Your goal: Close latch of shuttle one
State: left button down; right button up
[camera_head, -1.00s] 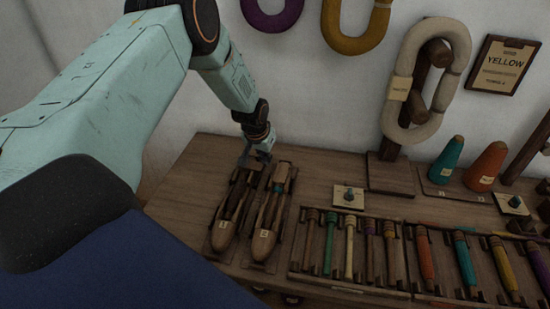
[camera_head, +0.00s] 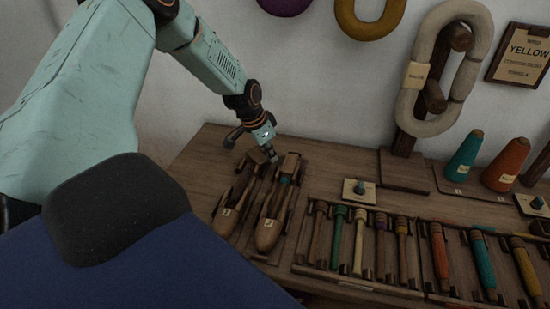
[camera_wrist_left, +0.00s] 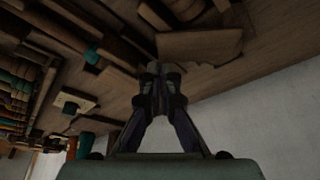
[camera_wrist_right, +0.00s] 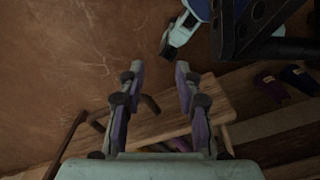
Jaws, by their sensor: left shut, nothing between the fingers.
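Shuttle one (camera_head: 227,213), a wooden boat shape with a pale tag, lies in its cradle at the left end of the bench. A second, similar shuttle (camera_head: 268,232) with a teal part lies just right of it. My left gripper (camera_head: 271,156) is shut and empty, its tips low at the far ends of the shuttles. In the left wrist view, its closed fingers (camera_wrist_left: 157,78) are near dark wooden parts. The latch and its position cannot be made out, nor whether the fingers touch anything. My right gripper (camera_wrist_right: 160,70) is open and empty, away from the shuttles.
A rack of coloured bobbins (camera_head: 360,248) is right of the shuttles. The bench's back left is bare.

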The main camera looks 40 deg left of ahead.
pick_arm(q)
jog(key=s+m+b, duration=0.1)
jog(key=m, duration=0.1)
jog(key=shift+s+m+h+b, duration=0.2)
jog(key=shift+m+h+b, duration=0.1)
jog(key=shift+h+b, duration=0.1)
jog(key=shift+s+a+m+g+h+b, duration=0.1)
jog(key=shift+s+m+g+h+b, duration=0.25)
jog(key=shift+m, duration=0.6)
jog(key=shift+s+a+m+g+h+b, duration=0.1)
jog(key=shift+s+m+g+b, duration=0.15)
jog(key=shift+s+m+b, duration=0.5)
jog(key=shift+w+p, duration=0.25)
jog(key=shift+p, duration=0.05)
jog(key=shift+a, duration=0.1)
